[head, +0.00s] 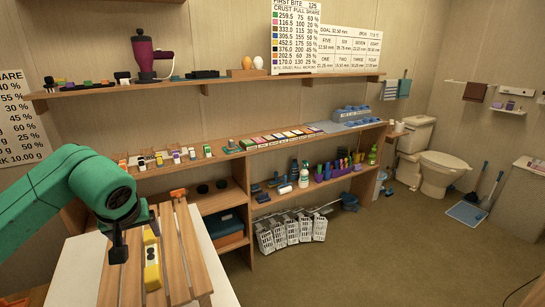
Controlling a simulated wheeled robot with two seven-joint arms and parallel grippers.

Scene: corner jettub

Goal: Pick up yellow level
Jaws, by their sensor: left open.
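The yellow level (152,268) lies lengthwise on a slatted wooden surface (182,255) at the lower left. It is long and narrow, with dark and pale marks on its top. My left gripper (118,255) hangs from the green arm, just left of the level and over the slats. It is open with nothing seen between its fingers. The small size hides the exact gap to the slats. My right gripper is not in view.
A wooden shelf unit (247,213) stands behind, crowded with small items, bottles and a blue bin (224,224). White baskets (290,232) sit on the floor. An orange item (178,193) is at the slats' far end. The carpet (400,250) at right is clear.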

